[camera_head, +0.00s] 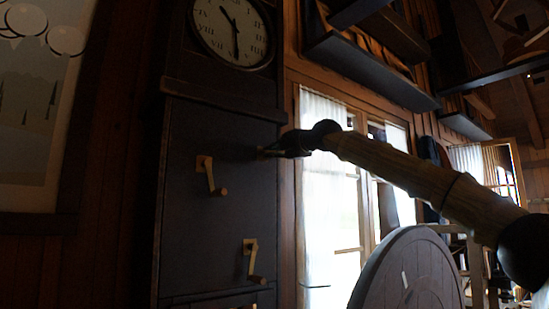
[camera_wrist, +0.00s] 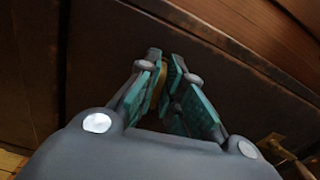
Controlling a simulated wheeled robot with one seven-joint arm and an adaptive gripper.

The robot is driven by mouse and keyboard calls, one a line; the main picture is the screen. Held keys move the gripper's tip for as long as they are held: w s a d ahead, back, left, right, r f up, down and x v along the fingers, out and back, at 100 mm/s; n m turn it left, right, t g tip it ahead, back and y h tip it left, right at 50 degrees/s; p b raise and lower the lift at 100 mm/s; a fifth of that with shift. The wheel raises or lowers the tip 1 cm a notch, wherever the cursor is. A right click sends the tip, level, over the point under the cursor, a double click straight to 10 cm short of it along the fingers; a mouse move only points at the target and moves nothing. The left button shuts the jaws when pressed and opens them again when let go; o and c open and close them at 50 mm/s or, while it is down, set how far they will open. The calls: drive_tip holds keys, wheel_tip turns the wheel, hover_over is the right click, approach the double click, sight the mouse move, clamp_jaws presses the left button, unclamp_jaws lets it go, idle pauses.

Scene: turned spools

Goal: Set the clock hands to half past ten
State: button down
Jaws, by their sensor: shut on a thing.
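A tall dark clock case (camera_head: 222,130) stands left of centre in the head view. Its white dial (camera_head: 212,22) is cut off by the top edge. One dark hand points up-left, near ten to eleven; the other points almost straight down, near six. Two brass cranks are on the case front: an upper crank (camera_head: 210,176) and a lower crank (camera_head: 254,262). My gripper (camera_head: 265,152) is at the case's right side, above and right of both. In the wrist view its green-padded fingers (camera_wrist: 166,86) are shut on a small brass-coloured piece (camera_wrist: 159,85), mostly hidden.
Another brass crank part (camera_wrist: 275,145) shows at lower right in the wrist view. A round dark wooden tabletop or disc (camera_head: 408,272) stands at lower right in the head view. A bright curtained window (camera_head: 328,180) is behind my arm. A framed picture (camera_head: 35,120) hangs at left.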

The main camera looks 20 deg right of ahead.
drive_tip(key=shift+d+m+b, duration=0.1)
drive_tip(key=shift+m+b, duration=0.2)
drive_tip(key=shift+m, duration=0.3)
drive_tip(key=c, duration=1.6)
unclamp_jaws()
drive_tip(key=shift+f, duration=0.1)
drive_tip(key=shift+s, duration=0.1)
drive_tip(key=v, duration=1.1)
drive_tip(key=shift+s+d, duration=0.25)
drive_tip(key=shift+s, duration=0.1)
